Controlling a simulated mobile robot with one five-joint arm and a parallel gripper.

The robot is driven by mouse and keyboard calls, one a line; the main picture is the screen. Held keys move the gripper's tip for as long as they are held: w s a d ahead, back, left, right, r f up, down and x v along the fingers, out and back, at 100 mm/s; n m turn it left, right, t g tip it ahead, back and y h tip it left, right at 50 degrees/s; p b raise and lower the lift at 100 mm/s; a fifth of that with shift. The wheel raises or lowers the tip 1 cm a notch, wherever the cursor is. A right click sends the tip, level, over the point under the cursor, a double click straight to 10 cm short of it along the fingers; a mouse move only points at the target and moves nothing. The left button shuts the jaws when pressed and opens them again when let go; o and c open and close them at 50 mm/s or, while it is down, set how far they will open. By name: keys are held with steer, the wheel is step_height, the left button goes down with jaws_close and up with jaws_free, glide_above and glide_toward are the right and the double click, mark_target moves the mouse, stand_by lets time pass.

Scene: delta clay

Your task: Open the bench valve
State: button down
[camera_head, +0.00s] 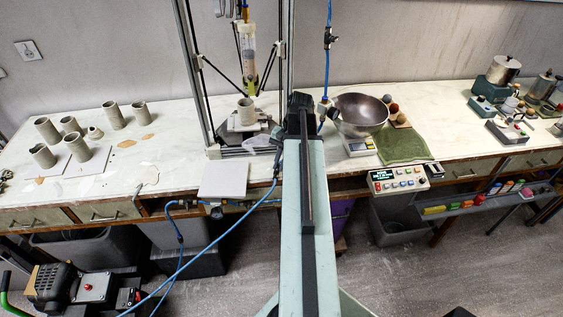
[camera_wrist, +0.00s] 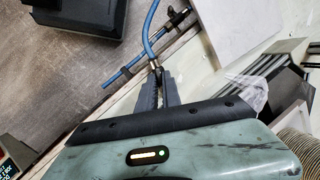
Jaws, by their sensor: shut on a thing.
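My gripper (camera_wrist: 157,90) shows in the wrist view, its two dark fingers shut on the metal-ended fitting (camera_wrist: 154,66) of a blue hose (camera_wrist: 149,30). In the head view my arm hides the fingertips; the hose (camera_head: 229,227) rises from the lower left to the arm's end. The bench valve (camera_head: 217,212) appears as a small dark fitting on the pipe along the bench's front edge, left of my arm. It also seems to show near the top of the wrist view (camera_wrist: 178,17), apart from my fingers. Its handle position is too small to tell.
A pale board (camera_head: 223,179) lies at the bench edge above the valve. A framed dispensing rig (camera_head: 248,60) stands behind it. A steel bowl (camera_head: 361,114) on a scale and a green cloth (camera_head: 403,146) are right of my arm. A pump unit (camera_head: 82,289) sits lower left.

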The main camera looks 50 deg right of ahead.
steer(key=shift+s+n, duration=0.1)
steer(key=shift+n, duration=0.9)
steer(key=c, duration=1.5)
jaws_free()
steer(key=shift+c, duration=0.2)
steer(key=w+p+v, duration=0.1)
steer(key=p+v, duration=0.6)
steer(key=shift+s+r+p, duration=0.4)
steer(key=shift+r, duration=0.05)
